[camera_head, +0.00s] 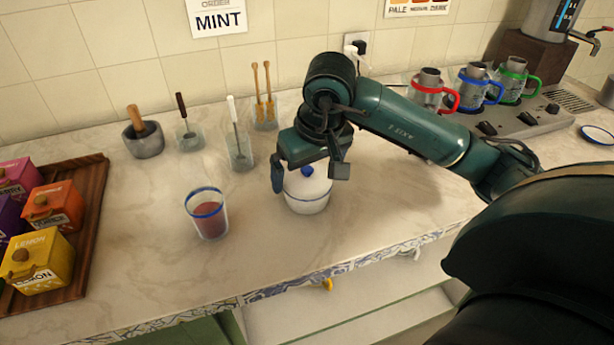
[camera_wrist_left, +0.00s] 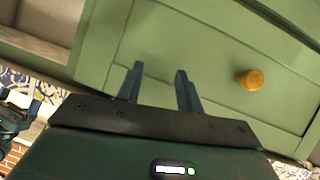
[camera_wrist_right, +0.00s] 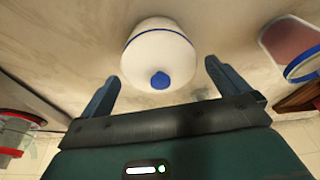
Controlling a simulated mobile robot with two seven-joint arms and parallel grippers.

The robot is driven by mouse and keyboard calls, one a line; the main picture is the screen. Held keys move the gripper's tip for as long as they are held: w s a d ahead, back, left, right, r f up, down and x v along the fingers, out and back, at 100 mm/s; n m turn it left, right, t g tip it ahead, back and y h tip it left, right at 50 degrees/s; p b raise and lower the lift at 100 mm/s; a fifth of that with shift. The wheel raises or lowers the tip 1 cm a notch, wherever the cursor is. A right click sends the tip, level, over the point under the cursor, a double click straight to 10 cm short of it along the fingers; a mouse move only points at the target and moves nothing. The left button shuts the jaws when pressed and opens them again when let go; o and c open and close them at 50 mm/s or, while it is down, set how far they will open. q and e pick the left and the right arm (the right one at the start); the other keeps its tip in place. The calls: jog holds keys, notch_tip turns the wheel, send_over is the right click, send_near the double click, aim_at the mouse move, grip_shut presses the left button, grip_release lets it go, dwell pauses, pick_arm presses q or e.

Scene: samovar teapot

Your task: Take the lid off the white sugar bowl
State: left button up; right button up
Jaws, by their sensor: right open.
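The white sugar bowl (camera_head: 308,195) stands on the counter in the head view, its lid on, with a blue knob (camera_head: 307,171) on top. My right gripper (camera_head: 308,176) is over the bowl, open, its fingers apart on either side of it in this view. In the right wrist view the bowl (camera_wrist_right: 157,52) and its blue knob (camera_wrist_right: 160,81) lie ahead, between the lines of the open fingers (camera_wrist_right: 160,82); nothing is held. My left gripper (camera_wrist_left: 158,82) shows only in its wrist view, open and empty, facing a green drawer front.
A glass with red liquid (camera_head: 207,213) stands left of the bowl. Glass holders with utensils (camera_head: 239,150) and a mortar (camera_head: 145,140) stand behind. A wooden tray (camera_head: 92,200) holds tea boxes at left. Mugs (camera_head: 430,92) stand at right. The counter in front of the bowl is clear.

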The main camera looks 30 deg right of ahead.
jog(key=c, duration=0.9)
jog(key=shift+o, duration=0.2)
jog(key=shift+r, duration=0.1)
